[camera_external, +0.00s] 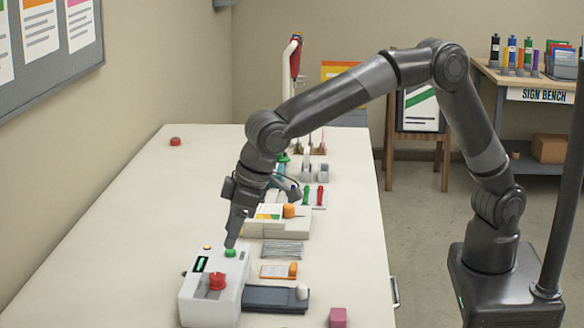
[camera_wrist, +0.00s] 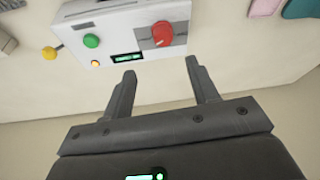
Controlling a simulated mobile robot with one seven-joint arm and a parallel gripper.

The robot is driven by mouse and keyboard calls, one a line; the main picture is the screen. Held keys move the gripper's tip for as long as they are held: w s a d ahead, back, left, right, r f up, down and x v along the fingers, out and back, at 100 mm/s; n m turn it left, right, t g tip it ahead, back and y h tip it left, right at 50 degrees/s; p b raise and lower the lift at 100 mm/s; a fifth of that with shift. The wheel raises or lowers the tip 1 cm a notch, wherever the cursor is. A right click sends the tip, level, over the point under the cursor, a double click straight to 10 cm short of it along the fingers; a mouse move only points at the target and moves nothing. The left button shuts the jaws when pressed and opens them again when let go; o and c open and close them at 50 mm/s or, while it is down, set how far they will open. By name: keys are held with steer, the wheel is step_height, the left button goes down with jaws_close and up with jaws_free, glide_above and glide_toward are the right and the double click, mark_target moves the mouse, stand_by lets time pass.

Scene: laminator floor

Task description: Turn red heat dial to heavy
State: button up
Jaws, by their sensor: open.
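The red heat dial (camera_external: 217,281) is on the top of the white laminator (camera_external: 205,308), at the near end of the table. In the wrist view the red dial (camera_wrist: 163,34) sits on a grey plate on the white laminator (camera_wrist: 120,18), with a pale pointer line on it. The heat labels are too small to read. My gripper (camera_external: 231,243) is above the far end of the laminator, by the green button (camera_external: 230,253). In the wrist view my gripper's two fingers (camera_wrist: 160,72) are apart with nothing between them, and the dial lies beyond the fingertips.
The laminator also has a small lit display (camera_wrist: 127,57) and an orange light (camera_wrist: 95,63). A pink block (camera_external: 338,317) is near the front. The table's left side is mostly clear.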

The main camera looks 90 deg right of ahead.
mark_target(217, 276)
steer(key=shift+n, duration=0.7)
steer(key=x, duration=1)
steer(key=shift+s+a+f, duration=0.2)
steer(key=shift+a, duration=0.1)
steer(key=shift+c, duration=0.2)
steer(key=c, duration=0.9)
